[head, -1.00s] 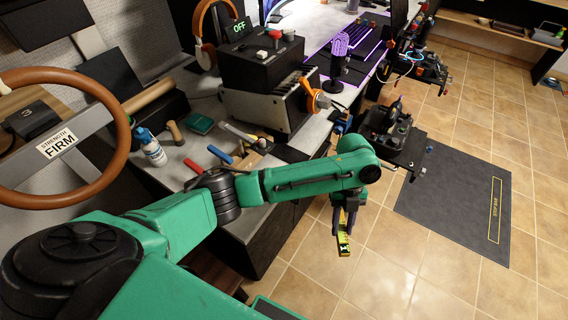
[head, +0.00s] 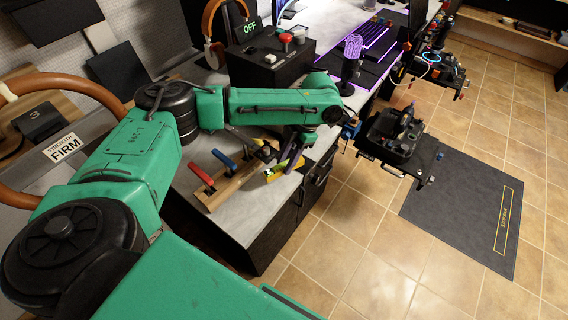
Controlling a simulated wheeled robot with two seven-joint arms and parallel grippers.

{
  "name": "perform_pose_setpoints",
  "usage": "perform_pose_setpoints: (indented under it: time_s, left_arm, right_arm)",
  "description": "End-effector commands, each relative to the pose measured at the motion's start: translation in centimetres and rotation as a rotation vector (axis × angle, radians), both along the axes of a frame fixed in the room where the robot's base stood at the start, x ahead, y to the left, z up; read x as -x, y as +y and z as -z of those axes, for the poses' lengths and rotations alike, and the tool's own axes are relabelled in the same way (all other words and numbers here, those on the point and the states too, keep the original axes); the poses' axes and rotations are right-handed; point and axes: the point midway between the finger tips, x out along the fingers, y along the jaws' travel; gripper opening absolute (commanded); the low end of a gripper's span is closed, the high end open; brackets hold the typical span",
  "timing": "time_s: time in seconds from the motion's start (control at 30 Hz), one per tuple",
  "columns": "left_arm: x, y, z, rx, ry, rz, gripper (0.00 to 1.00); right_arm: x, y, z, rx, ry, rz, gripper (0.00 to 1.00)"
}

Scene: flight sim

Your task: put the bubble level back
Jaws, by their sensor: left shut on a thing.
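The bubble level (head: 271,176) is a yellow-green bar, partly hidden by my gripper. My left gripper (head: 284,165) is shut on it, at the right end of a wooden tool holder on the desk. I cannot tell whether the level touches the holder or hangs just above it. The wooden holder (head: 228,188) lies along the desk's front edge, with a red-handled tool (head: 201,173) and a blue-handled tool (head: 223,159) in it. My left forearm hides part of the desk behind the holder. My right gripper is not in view.
The grey desk (head: 237,220) has bare room in front of the holder. A black control box (head: 270,62) with a red button stands behind my forearm. A black stand with a joystick (head: 398,140) is to the right. A brown steering wheel (head: 22,195) is at the left.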

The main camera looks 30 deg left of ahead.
Motion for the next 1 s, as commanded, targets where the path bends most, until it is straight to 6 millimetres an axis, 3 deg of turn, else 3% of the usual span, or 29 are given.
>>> perform_pose_setpoints:
  time_s: [0.27, 0.67, 0.7, 0.73, 1.0]
  left_arm:
    - [-0.1, 0.8, 3.4, 0.000, 0.001, 0.001, 0.00]
    - [-0.1, 0.8, 4.2, 0.000, 0.000, 0.000, 0.00]
    - [-0.1, 0.8, 4.1, 0.000, 0.000, 0.000, 0.47]
    - [-0.1, 0.8, 4.1, 0.000, 0.000, 0.000, 0.58]
    - [-0.1, 0.8, 4.1, 0.000, 0.000, 0.000, 0.62]
  right_arm:
    - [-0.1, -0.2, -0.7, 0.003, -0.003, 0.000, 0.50]
    - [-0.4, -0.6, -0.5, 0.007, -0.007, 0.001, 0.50]
    - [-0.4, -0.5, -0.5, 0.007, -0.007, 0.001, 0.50]
    - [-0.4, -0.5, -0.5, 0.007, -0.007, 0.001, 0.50]
    - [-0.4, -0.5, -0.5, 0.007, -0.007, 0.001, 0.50]
